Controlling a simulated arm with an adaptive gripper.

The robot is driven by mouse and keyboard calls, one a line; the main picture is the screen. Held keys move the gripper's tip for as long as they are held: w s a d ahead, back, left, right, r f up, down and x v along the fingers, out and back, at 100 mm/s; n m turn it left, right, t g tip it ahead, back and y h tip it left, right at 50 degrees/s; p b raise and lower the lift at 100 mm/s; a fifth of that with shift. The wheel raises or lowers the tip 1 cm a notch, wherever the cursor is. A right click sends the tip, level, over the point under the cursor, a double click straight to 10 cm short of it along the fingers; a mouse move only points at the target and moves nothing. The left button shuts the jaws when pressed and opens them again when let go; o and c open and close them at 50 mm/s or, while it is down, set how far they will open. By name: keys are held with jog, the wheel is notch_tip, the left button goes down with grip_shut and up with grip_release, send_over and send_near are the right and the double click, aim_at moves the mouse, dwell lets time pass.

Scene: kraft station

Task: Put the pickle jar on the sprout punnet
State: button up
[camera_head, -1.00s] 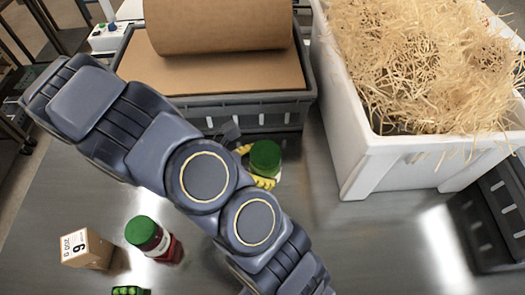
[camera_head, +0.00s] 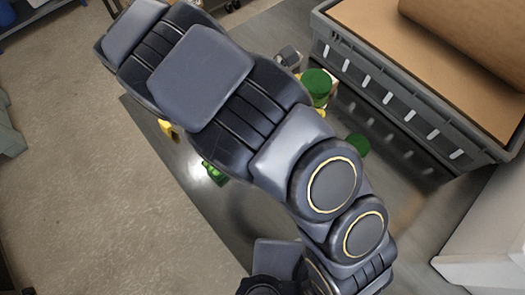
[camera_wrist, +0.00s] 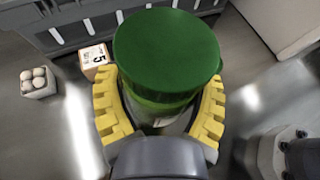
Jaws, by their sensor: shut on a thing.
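The pickle jar, with a wide green lid (camera_wrist: 167,50) and a pale body partly hidden below it, is between the yellow fingers of my gripper (camera_wrist: 160,90). The fingers are shut on it from both sides. In the head view the jar's green lid (camera_head: 316,82) shows beyond my arm, with a bit of yellow finger beside it. The sprout punnet, a small green item (camera_head: 213,172), lies on the table at the lower left of the head view, partly covered by my arm. The jar is well apart from it.
A second green lid (camera_head: 357,146) shows past my arm. A grey crate (camera_head: 395,100) with cardboard stands at right. A yellow thing (camera_head: 168,130) is partly hidden.

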jog(key=a+n+t+y, duration=0.3)
jog(key=a+n+t, duration=0.15)
jog(key=a, duration=0.75)
jog(key=n+t+y, duration=0.2)
send_over(218, 166)
jog(key=shift+w+a+f, duration=0.1)
jog(key=shift+w+f, duration=0.05)
jog(key=shift+f, duration=1.45)
jog(key=shift+w+a+f, duration=0.1)
jog(key=shift+w+f, duration=0.05)
jog(key=shift+f, duration=1.4)
jog(key=shift+w+a+f, duration=0.1)
jog(key=shift+w+f, duration=0.05)
jog(key=shift+f, duration=1.45)
jog(key=shift+f, duration=0.2)
jog(key=o, duration=1.1)
jog(key=shift+r, duration=0.1)
